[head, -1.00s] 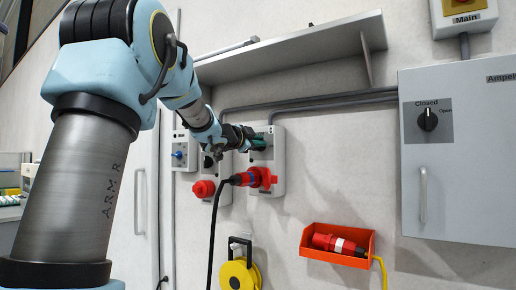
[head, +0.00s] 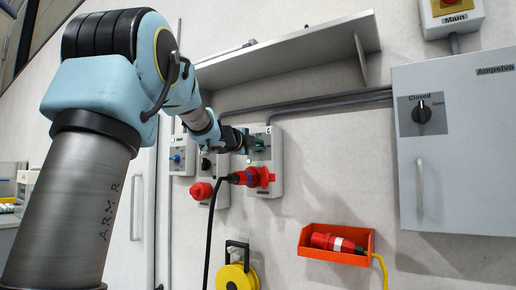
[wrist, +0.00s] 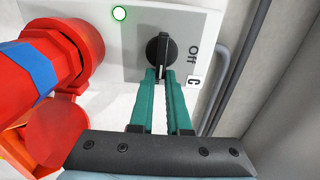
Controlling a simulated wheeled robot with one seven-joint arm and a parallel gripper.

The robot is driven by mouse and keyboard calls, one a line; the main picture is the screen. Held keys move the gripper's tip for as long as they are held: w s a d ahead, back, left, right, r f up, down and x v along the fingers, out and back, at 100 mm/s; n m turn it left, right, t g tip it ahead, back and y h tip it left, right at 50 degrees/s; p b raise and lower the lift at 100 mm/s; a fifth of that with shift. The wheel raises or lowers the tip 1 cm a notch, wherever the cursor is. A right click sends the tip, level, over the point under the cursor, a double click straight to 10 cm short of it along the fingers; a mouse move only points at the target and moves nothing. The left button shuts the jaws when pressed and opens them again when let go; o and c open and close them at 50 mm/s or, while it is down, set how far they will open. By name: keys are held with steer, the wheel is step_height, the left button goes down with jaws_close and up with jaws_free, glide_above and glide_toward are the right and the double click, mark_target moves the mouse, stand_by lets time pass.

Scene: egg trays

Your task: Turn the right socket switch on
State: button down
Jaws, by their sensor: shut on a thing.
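The right socket box (head: 276,180) is a grey wall unit with a red plug (head: 245,178) in its red socket (head: 265,177). In the wrist view its black rotary switch (wrist: 158,46) sits on a pale plate, with the word "Off" to its right. The switch's handle lies roughly up and down in that view. My gripper (wrist: 161,75) has its green fingers closed on the lower end of this handle. In the head view my gripper (head: 255,146) is at the upper part of the box and mostly hides the switch.
A round light with a green rim (wrist: 119,13) is on the plate. Other socket boxes (head: 182,157) are to the left. A shelf (head: 290,50) is above, and a red bin (head: 337,243) and a grey cabinet (head: 455,165) are to the right. A black cable (head: 211,235) hangs below.

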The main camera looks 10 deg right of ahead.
steer(key=shift+f, duration=0.1)
stand_by(0.3)
steer(key=c, duration=0.9)
jaws_free()
steer(key=shift+a, duration=0.1)
steer(key=b+v, duration=0.1)
steer(key=v, duration=0.9)
steer(key=shift+s+a+b, duration=0.2)
steer(key=shift+s+b, duration=0.1)
